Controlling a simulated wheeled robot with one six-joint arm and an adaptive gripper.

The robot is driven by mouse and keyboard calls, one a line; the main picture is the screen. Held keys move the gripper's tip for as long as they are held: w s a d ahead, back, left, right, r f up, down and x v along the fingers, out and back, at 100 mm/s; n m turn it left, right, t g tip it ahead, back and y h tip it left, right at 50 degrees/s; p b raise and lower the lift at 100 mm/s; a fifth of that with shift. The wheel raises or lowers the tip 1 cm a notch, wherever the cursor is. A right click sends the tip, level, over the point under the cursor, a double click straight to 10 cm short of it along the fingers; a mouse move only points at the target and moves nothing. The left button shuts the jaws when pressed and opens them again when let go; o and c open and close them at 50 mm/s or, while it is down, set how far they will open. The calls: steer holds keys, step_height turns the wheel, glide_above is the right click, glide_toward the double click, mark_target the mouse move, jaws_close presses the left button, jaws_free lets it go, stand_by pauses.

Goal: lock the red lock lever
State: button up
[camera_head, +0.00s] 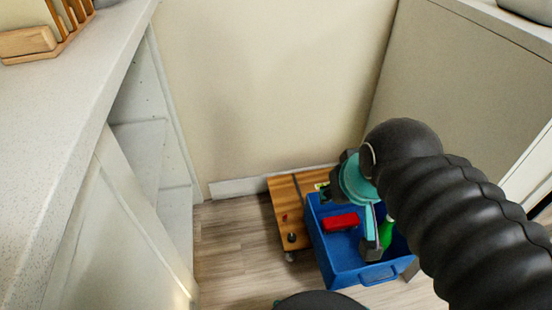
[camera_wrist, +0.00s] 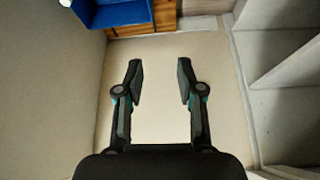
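A small red piece (camera_head: 285,217) shows on the wooden cart (camera_head: 284,199) at the foot of the wall in the head view. It may be the red lock lever, but it is too small to tell its position. My gripper (camera_wrist: 159,78) is open in the wrist view, with its two fingers apart and only the bare wall seen between them. In the head view my arm covers the right side of the cart area, and the fingertips cannot be made out clearly. The red piece does not show in the wrist view.
A blue bin (camera_head: 346,277) holds a red block (camera_head: 341,221) and a green item (camera_head: 386,233); the bin's edge shows in the wrist view (camera_wrist: 122,14). A counter with open shelves (camera_head: 140,150) stands left. Wood floor (camera_head: 235,240) is clear left of the cart.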

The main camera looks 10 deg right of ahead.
step_height(320, 180, down, 6)
steer(key=w+g, duration=0.2)
steer(key=w, duration=0.1)
steer(key=n+g+b, duration=0.1)
steer(key=g+b, duration=0.2)
steer(key=g, duration=0.1)
glide_toward(285, 218)
step_height(285, 218, down, 9)
steer(key=shift+w+d+b, duration=0.15)
steer(key=shift+b, duration=0.6)
jaws_close()
